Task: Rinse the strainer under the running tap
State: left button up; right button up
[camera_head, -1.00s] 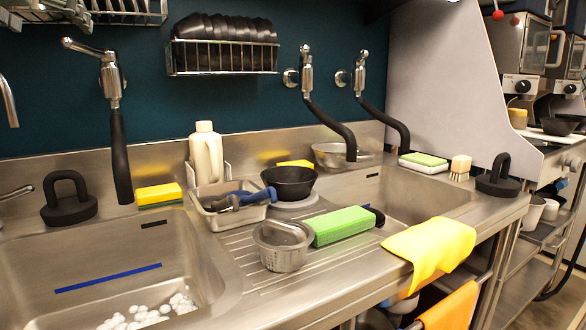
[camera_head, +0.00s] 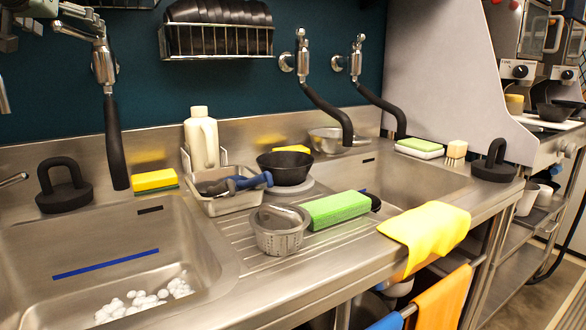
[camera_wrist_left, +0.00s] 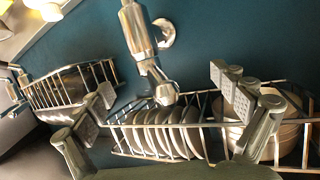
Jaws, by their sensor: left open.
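The strainer (camera_head: 280,230), a small grey perforated basket, stands on the ribbed drainboard between the two sinks. The left tap (camera_head: 103,65), chrome with a black spout, is mounted on the blue wall above the left sink (camera_head: 110,236); I see no water flowing. My left gripper (camera_head: 80,18) is at the upper left in the head view, near the tap's top and far from the strainer. In the left wrist view the gripper (camera_wrist_left: 160,94) is open and empty, and chrome tap parts (camera_wrist_left: 140,45) show between and beyond its fingers. My right gripper is out of view.
White balls (camera_head: 145,300) lie in the left sink. A tray of utensils (camera_head: 228,205), a black bowl (camera_head: 287,167) and a green block (camera_head: 338,208) stand around the strainer. A yellow cloth (camera_head: 428,232) hangs over the front edge. Wall racks (camera_head: 215,45) are above.

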pick_arm(q)
jog(key=d, duration=0.5)
jog(key=shift+w, duration=0.35)
dwell(0.5)
jog(key=s+d+r+b, duration=0.1)
jog(key=s+d+r, duration=0.1)
jog(key=s+d, duration=0.3)
jog(key=v, duration=0.2)
jog(key=shift+s, duration=0.35)
dwell(0.6)
jog(key=shift+a, duration=0.1)
